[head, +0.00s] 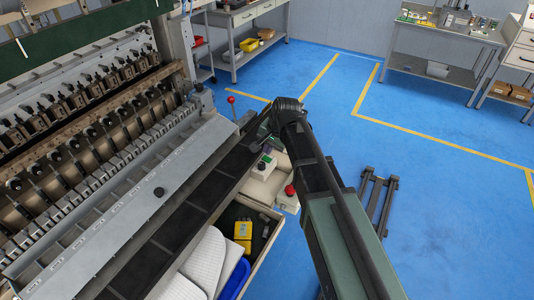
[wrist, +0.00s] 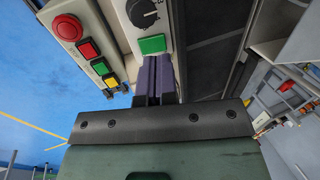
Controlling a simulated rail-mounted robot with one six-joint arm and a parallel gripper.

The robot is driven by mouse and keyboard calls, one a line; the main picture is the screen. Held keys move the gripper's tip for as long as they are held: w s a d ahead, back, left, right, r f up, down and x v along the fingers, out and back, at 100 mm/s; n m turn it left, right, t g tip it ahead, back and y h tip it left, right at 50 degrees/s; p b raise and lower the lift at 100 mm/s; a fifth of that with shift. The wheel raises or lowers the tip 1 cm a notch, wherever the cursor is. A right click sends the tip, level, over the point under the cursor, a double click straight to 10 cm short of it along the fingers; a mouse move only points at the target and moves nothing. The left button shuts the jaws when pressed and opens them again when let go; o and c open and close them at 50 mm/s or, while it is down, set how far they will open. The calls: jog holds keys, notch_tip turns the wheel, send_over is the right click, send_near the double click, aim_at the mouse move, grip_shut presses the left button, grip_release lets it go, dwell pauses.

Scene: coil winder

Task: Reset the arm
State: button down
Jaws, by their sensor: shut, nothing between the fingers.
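My gripper (wrist: 154,62) is shut with its two dark fingers together and nothing between them. In the wrist view the fingertips are in front of a pale control box with a black knob (wrist: 143,12) and a green button (wrist: 152,44). I cannot tell whether they touch it. In the head view my arm reaches from the lower right to the front right end of the coil winder (head: 110,200), and the gripper is mostly hidden behind the wrist.
Beside the knob box is a panel with a red mushroom button (wrist: 67,27) and several coloured buttons. An open drawer (head: 280,215) holds a yellow device (head: 243,231). A red-knobbed lever (head: 231,99) stands near my wrist. Blue floor lies open to the right, with workbenches behind.

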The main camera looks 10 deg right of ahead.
notch_tip(320, 180, up, 4)
jog(key=p, duration=0.3)
jog(key=shift+r, duration=0.1)
jog(key=shift+n, duration=0.3)
jog(key=s+d+n+g+h, duration=0.1)
jog(key=s+d+n, duration=0.2)
jog(key=s, duration=0.7)
jog(key=s+d+f+n+g+h, duration=0.1)
jog(key=s+d+n, duration=0.2)
jog(key=s, duration=0.6)
jog(key=d, duration=0.2)
jog(key=shift+s+d+h, duration=0.35)
jog(key=shift+d+h, duration=0.05)
